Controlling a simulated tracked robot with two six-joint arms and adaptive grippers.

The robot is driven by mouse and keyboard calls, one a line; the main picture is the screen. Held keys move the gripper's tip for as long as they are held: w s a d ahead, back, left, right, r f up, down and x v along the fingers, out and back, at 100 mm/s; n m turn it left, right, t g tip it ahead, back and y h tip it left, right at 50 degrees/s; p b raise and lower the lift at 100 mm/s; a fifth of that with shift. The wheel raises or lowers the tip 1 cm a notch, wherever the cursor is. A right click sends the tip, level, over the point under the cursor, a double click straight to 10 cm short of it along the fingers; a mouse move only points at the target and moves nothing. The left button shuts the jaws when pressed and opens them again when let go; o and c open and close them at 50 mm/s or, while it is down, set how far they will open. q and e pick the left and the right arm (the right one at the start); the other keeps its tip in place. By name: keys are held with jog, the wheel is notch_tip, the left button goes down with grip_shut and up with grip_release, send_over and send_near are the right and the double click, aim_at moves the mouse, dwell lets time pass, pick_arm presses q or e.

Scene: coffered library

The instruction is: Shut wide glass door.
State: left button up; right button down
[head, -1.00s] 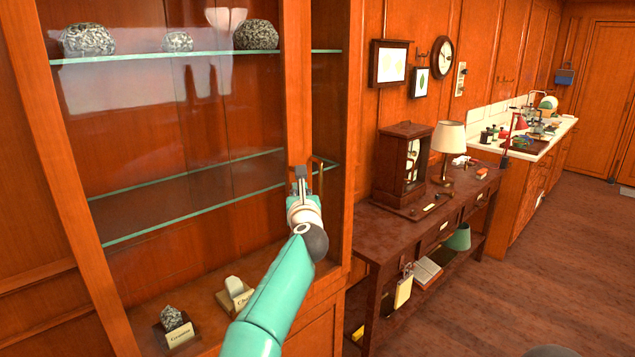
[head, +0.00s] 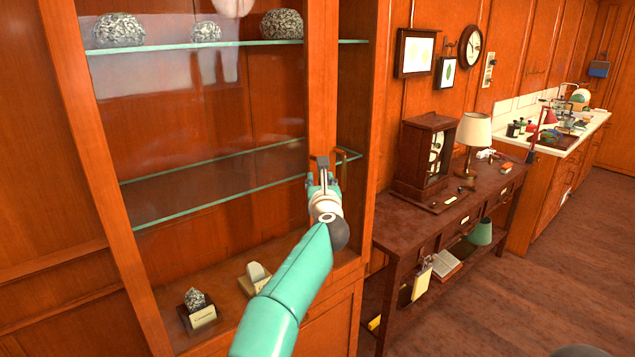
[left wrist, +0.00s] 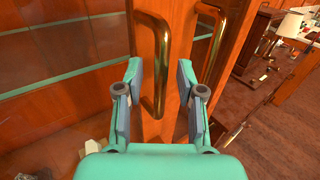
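The wide glass door (head: 215,120) is on the tall wooden cabinet at left. Its wooden stile (head: 322,70) stands apart from the cabinet's right post (head: 374,100), with shelf ends showing between them. My left gripper (head: 322,163) is at the stile at mid height. In the left wrist view its fingers (left wrist: 160,80) are open, one on each side of a brass bar handle (left wrist: 163,50). I cannot tell whether they touch it. A second brass handle (left wrist: 213,40) shows just to the right. My right gripper is out of view.
Mineral samples (head: 283,24) sit on a glass shelf and at the cabinet's bottom (head: 196,300). A side table (head: 440,220) with a lamp (head: 474,133) and a cased instrument (head: 424,155) stands right of the cabinet. Open floor (head: 520,300) lies at the right.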

pick_arm(q)
jog(key=shift+s+d, duration=0.1)
jog(key=shift+s, duration=0.15)
jog(key=s, duration=0.7)
jog(key=shift+d, duration=0.3)
jog(key=shift+f, duration=0.1)
dwell(0.3)
jog(key=s+a+f+m+g+h, duration=0.1)
jog(key=s+a+f+m+g, duration=0.35)
jog(key=f, duration=0.75)
jog(key=s+a+f+m+g+h, duration=0.1)
jog(key=s+f+m, duration=0.4)
jog(key=f+m, duration=0.6)
jog(key=s+a+f+m+g+h, duration=0.1)
jog(key=s+a+f+m+g, duration=0.3)
jog(key=f, duration=1)
jog(key=s+f+m+g+h, duration=0.1)
jog(key=s+f+m, duration=0.3)
jog(key=s, duration=0.6)
jog(key=s+a+f+m+g+h, duration=0.1)
jog(key=s+f+m+g, duration=0.3)
jog(key=s, duration=0.7)
jog(key=s+f+m+g, duration=0.2)
jog(key=s+f+m, duration=0.2)
jog(key=s+m, duration=0.3)
jog(key=s, duration=0.4)
jog(key=shift+s+a+f+g+h, duration=0.2)
jog(key=shift+a+g+h, duration=0.15)
jog(key=shift+a+h, duration=0.05)
